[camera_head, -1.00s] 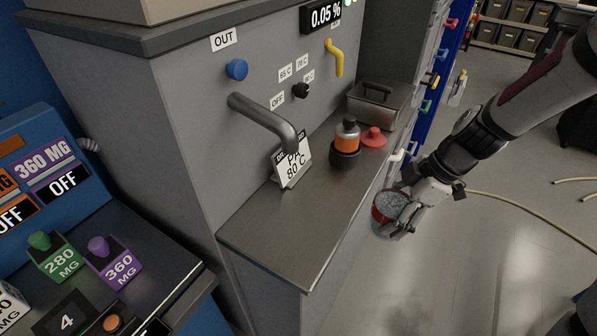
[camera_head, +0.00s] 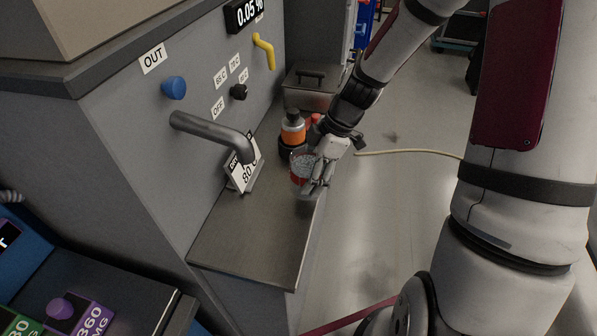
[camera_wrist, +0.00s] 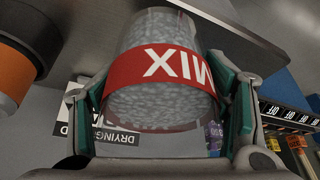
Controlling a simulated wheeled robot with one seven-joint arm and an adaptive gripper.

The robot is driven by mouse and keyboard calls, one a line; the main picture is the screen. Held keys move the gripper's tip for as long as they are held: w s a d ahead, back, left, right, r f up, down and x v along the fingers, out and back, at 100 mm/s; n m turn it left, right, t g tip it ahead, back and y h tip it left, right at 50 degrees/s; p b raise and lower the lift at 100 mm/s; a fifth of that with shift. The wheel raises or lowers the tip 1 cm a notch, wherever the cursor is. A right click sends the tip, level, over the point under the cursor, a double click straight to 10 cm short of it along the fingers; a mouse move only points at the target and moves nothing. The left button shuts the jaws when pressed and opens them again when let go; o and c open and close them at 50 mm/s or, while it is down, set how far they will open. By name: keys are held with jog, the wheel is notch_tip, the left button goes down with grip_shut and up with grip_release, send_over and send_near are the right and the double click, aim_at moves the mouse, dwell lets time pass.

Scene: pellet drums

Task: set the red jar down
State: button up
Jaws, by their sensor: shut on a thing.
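The red jar (camera_head: 299,174) is a clear jar of pale pellets with a red band. In the wrist view the red jar (camera_wrist: 165,70) shows the word MIX on its band. My gripper (camera_head: 314,183) is shut on it, with a green-padded finger on each side. In the head view it is at the right edge of the grey counter (camera_head: 240,240), beyond its bare front part. I cannot tell whether its base touches the counter.
An orange-banded bottle (camera_head: 293,130) in a dark holder stands just behind the jar. A metal spout (camera_head: 212,130) and a white sign (camera_head: 243,174) are to the left. A lidded steel box (camera_head: 312,88) is farther back. The counter's front part is clear.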

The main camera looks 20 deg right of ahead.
aim_at(300, 162)
jog(key=w, duration=0.4)
jog(key=shift+w+a+f, duration=0.2)
jog(key=shift+a, duration=0.05)
jog(key=shift+f, duration=1.7)
jog(key=shift+f, duration=0.15)
jog(key=o, duration=1.9)
jog(key=shift+o, duration=0.2)
